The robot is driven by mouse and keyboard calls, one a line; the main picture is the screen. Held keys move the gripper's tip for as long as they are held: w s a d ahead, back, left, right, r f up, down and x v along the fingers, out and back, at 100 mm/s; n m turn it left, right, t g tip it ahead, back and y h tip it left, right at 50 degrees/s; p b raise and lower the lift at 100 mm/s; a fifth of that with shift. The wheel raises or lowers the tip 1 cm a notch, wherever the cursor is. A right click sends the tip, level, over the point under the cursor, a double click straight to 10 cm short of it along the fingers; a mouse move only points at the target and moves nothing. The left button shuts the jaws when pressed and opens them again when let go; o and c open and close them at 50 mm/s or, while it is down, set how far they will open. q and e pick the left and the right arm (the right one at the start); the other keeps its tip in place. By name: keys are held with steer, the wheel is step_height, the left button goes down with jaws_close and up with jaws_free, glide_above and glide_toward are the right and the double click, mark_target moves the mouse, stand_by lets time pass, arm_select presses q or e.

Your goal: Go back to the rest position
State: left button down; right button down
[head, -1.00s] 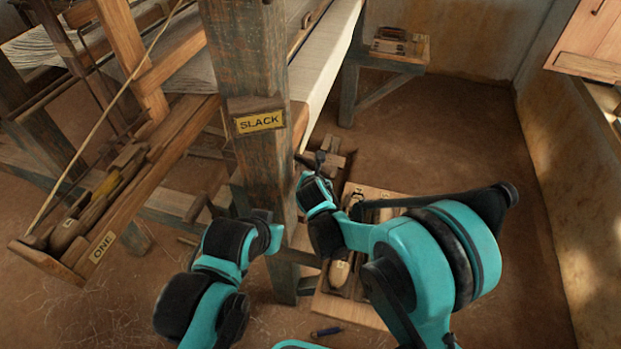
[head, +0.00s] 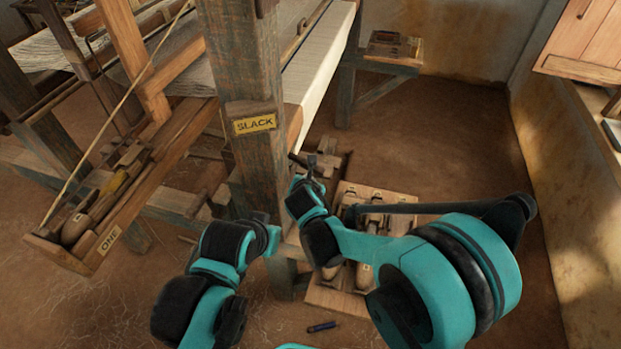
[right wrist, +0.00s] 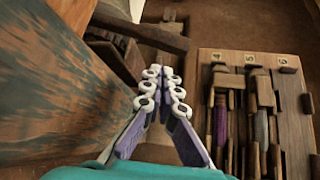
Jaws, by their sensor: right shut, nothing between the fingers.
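My right gripper (head: 311,166) is beside the right side of the blue-grey loom post (head: 236,95) marked SLACK, above the floor. In the right wrist view its fingers (right wrist: 163,76) are closed together with nothing between them, and the post fills the left side. My left arm comes in low at the left of centre and ends at the post. Its gripper fingers do not show there.
A wooden tray (head: 330,297) with shuttles in numbered slots lies on the floor below my right arm; it also shows in the right wrist view (right wrist: 290,69). A dark blue tool (head: 322,327) lies in front of it. A bench (head: 385,68) stands behind. Floor at right is clear.

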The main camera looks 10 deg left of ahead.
steer(key=s+d+r+m+g+h, duration=0.1)
steer(key=s+d+r+m, duration=0.2)
steer(key=d+m, duration=0.35)
steer(key=s+d+r+m, duration=0.3)
steer(key=d+m, duration=0.2)
steer(key=d, duration=0.3)
steer(key=s+d+r+m+g+h, duration=0.1)
steer(key=s+d+r+m, duration=0.2)
steer(key=d+m, duration=0.3)
steer(key=s+d+m+g, duration=0.1)
steer(key=s+d+m, duration=1.1)
steer(key=s+m, duration=0.2)
steer(key=shift+s+d+f+m, duration=0.2)
steer(key=shift+s+d+m, duration=0.15)
steer(key=shift+m, duration=0.9)
steer(key=shift+w, duration=0.1)
